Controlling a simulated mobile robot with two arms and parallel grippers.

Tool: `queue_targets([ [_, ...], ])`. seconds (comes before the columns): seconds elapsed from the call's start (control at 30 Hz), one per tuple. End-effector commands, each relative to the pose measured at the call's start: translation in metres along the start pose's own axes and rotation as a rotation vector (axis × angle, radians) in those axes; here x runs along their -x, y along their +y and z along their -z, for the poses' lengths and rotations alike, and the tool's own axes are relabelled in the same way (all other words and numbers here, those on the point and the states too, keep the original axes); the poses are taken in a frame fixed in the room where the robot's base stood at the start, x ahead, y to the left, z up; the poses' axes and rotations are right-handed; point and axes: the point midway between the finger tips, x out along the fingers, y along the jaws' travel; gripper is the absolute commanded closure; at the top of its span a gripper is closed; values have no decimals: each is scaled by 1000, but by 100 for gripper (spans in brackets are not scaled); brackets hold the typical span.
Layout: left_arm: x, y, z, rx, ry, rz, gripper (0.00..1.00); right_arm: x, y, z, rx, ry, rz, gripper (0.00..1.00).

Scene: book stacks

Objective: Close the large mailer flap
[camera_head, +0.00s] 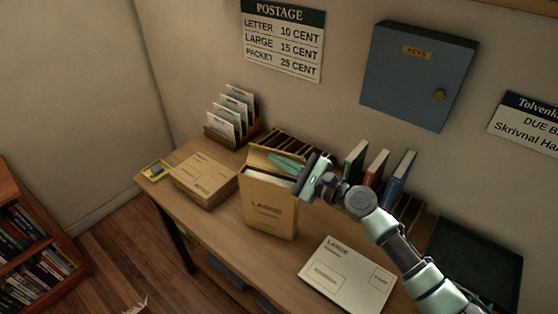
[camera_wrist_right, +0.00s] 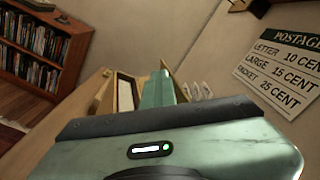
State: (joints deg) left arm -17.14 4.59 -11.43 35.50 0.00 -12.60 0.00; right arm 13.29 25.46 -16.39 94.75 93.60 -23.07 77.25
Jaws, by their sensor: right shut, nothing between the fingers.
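The large mailer (camera_head: 265,212) is a tan box-like envelope marked LARGE, standing upright on the table. Its flap (camera_head: 258,161) stands up open along the back edge of its mouth, partly hidden by my right gripper. My right gripper (camera_head: 285,164) is shut and empty. In the right wrist view, the fingers (camera_wrist_right: 157,88) show between the mailer's open mouth (camera_wrist_right: 125,92) and a tan panel behind, which looks like the flap. My left gripper is not in view.
A flat tan parcel (camera_head: 203,180) lies left of the mailer. A white LARGE envelope (camera_head: 345,275) lies to the right. Behind stand a letter rack (camera_head: 232,118), a slotted divider (camera_head: 290,145) and several upright books (camera_head: 378,168). A dark tray (camera_head: 470,262) is at the right.

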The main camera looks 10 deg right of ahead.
Motion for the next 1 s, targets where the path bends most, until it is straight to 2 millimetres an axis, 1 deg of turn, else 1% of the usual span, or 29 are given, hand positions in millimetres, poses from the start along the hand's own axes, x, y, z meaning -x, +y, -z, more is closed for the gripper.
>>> queue_targets([
  [0.73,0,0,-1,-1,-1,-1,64,0,0,0,0,0,0,100],
  [0.77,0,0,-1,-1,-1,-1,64,0,0,0,0,0,0,96],
  [0.8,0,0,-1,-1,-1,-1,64,0,0,0,0,0,0,85],
  [0.83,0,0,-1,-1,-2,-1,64,0,0,0,0,0,0,77],
  [0.87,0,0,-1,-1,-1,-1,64,0,0,0,0,0,0,75],
  [1.0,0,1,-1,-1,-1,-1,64,0,0,0,0,0,1,75],
])
